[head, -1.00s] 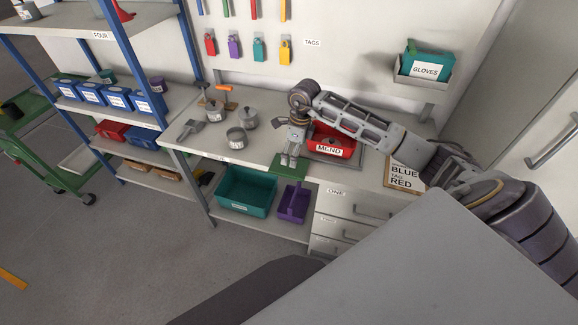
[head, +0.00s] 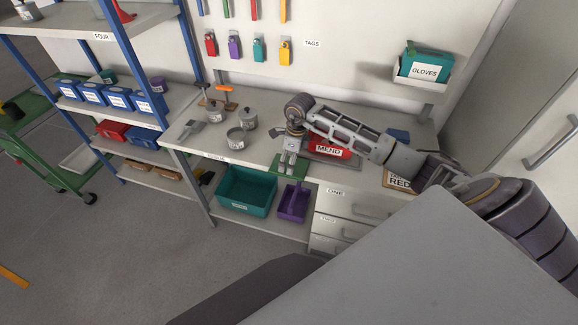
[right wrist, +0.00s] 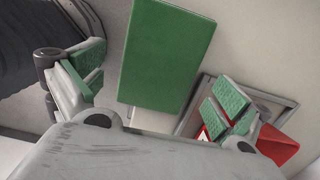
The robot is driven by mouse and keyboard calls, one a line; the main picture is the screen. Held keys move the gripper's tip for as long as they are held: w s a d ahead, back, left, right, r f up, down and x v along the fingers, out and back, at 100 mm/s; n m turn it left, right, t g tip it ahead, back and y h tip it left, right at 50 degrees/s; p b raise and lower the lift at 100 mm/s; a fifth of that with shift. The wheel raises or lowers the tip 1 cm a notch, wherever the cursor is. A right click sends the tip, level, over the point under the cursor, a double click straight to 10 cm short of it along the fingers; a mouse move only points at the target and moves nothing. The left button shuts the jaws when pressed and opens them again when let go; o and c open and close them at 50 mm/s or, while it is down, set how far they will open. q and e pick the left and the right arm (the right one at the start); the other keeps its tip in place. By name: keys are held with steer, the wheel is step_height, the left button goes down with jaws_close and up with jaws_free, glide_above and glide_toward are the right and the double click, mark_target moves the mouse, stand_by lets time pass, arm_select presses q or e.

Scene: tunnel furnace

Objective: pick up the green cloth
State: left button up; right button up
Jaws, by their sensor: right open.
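The green cloth (head: 312,173) is a flat green rectangle at the front edge of the workbench, in front of the red MEND bin. In the right wrist view the cloth (right wrist: 165,50) lies between my two spread, green-padded fingers, apart from both. My right gripper (head: 286,168) is open and empty, pointing down over the left part of the cloth and hiding some of it. Its fingers also show in the right wrist view (right wrist: 155,88). The height of the fingertips above the cloth is hard to tell. My left gripper is not in view.
The red MEND bin (head: 330,148) on a tray stands behind the cloth. Metal pots (head: 236,138) stand to the left on the bench. A teal bin (head: 247,192) and a purple bin (head: 293,203) are below. Drawers (head: 345,205) are at lower right.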

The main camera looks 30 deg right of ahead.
steer(key=shift+w+a+f, duration=0.15)
steer(key=shift+f, duration=1.15)
steer(key=c, duration=0.7)
steer(key=shift+r, duration=0.15)
steer(key=shift+r+b, duration=0.6)
steer(key=shift+r, duration=4.25)
